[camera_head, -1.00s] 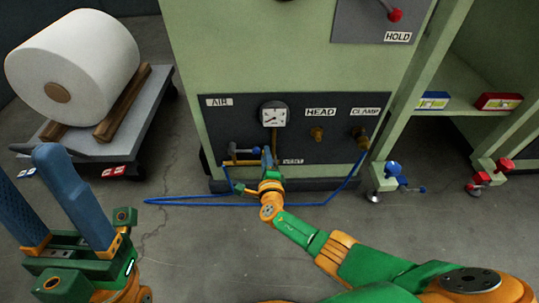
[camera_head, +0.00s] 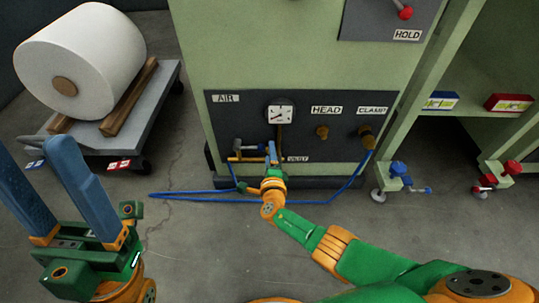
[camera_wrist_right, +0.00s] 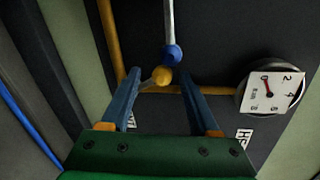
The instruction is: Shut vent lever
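The vent lever shows in the right wrist view as a short pale rod with a yellow ball knob (camera_wrist_right: 162,76). My right gripper (camera_wrist_right: 161,78) is open there, with a blue finger on each side of the knob; I cannot tell whether either finger touches it. In the head view my right gripper (camera_head: 270,148) is at the lower panel, left of the VENT label (camera_head: 297,159), and hides the vent knob. A lever with a blue ball knob (camera_wrist_right: 173,55) is just beyond the yellow knob. My left gripper (camera_head: 32,165) is open and empty at the lower left.
The dark panel (camera_head: 225,122) carries a round gauge (camera_head: 280,114) and brass HEAD (camera_head: 322,132) and CLAMP (camera_head: 366,131) fittings. A blue hose (camera_head: 200,194) lies on the floor below. A cart (camera_head: 150,110) with a white roll (camera_head: 82,58) stands left. Floor between cart and panel is clear.

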